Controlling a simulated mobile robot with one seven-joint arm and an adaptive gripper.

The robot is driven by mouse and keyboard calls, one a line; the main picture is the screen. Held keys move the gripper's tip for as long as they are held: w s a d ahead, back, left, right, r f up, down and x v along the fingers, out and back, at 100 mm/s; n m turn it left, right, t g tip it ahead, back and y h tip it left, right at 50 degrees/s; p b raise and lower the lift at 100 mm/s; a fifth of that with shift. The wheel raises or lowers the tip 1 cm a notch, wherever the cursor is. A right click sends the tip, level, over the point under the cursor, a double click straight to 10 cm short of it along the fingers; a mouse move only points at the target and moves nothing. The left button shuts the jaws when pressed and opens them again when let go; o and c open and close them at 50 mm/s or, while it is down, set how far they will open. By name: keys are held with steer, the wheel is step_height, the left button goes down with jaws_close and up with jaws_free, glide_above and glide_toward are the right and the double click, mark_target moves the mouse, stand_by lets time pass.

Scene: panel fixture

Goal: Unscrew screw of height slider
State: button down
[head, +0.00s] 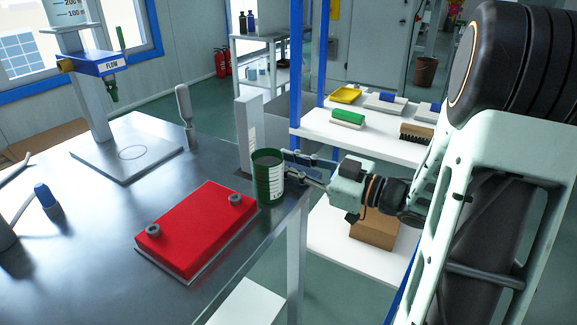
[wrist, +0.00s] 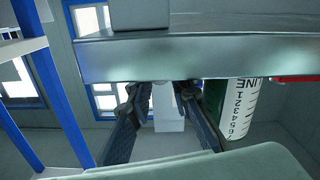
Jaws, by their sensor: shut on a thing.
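The height slider (head: 98,64) is a blue block marked FLOW on a grey upright (head: 93,110) at the left of the head view. A brass-coloured screw (head: 64,65) sticks out from its left side. My gripper (head: 284,160) is far to the right of it, at the table's right edge. The wrist view is upside down and shows my gripper (wrist: 168,88) with its fingers closed in on both sides of a white post (wrist: 168,108). The post (head: 246,125) stands behind the green can in the head view. The can partly hides the fingertips there, so the contact is not clear.
The green can (head: 268,180) stands close beside my fingers; it also shows in the wrist view (wrist: 218,108). A red block (head: 195,232) with two grey knobs lies in front of it. The table's middle (head: 130,195) is clear.

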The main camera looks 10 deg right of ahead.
steer(key=n+b, duration=0.1)
steer(key=n, duration=0.5)
steer(key=shift+n, duration=0.3)
stand_by(0.4)
steer(key=c, duration=2)
jaws_free()
steer(key=shift+c, duration=0.2)
steer(key=shift+s, duration=0.1)
steer(key=v, duration=1.2)
